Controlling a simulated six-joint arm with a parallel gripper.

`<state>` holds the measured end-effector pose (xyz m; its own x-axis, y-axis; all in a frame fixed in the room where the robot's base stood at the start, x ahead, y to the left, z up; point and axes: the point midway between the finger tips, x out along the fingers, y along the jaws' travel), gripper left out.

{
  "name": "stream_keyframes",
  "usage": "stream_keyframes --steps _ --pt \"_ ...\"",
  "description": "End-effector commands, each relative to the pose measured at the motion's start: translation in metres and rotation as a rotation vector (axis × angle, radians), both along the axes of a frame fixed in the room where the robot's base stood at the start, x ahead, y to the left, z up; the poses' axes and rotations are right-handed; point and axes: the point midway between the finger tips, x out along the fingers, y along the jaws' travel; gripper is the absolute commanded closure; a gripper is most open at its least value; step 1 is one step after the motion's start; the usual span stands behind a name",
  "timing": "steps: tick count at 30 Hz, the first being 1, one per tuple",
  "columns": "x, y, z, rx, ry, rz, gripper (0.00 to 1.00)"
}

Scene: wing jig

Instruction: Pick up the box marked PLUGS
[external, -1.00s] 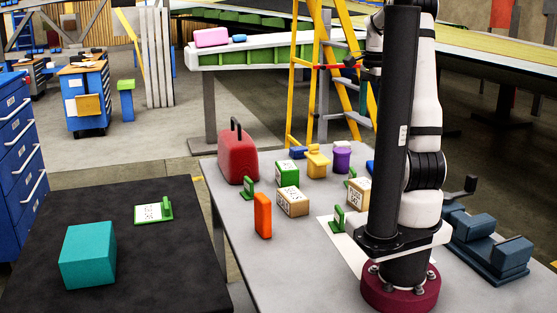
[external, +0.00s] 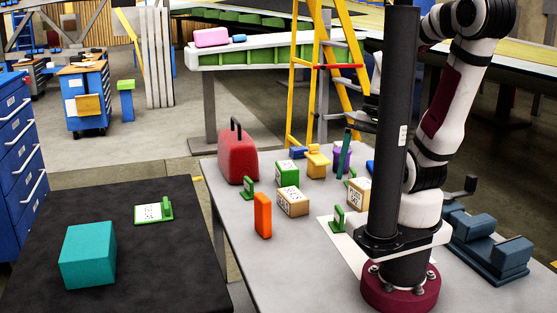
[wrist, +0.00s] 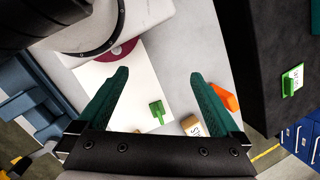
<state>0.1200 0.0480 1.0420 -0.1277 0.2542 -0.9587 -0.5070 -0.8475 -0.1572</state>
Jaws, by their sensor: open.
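Two tan boxes with white labelled faces stand on the grey table: one in the middle (external: 292,202), and one near my arm (external: 358,196). A green box with a white label (external: 287,173) stands behind the middle one. The print is too small to tell which reads PLUGS. In the external view, one teal finger (external: 345,152) shows above the table, in front of a purple item.
A red case (external: 237,160), an orange block (external: 262,215), a yellow item (external: 317,163) and green holders (external: 339,219) share the table. A blue vise-like fixture (external: 490,240) is at right. The black table (external: 150,270) carries a teal box (external: 88,255).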

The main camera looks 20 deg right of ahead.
Motion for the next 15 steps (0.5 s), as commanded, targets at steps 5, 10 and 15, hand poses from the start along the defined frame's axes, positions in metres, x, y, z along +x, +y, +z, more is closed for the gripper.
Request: stream_keyframes --steps 5,10,15 --pt "0.019 0.063 0.009 0.631 0.426 -0.318 0.00" --pt "0.145 0.026 0.015 1.365 0.381 -0.932 0.00" --pt "0.207 -0.101 -0.061 1.661 0.017 -1.614 0.00"
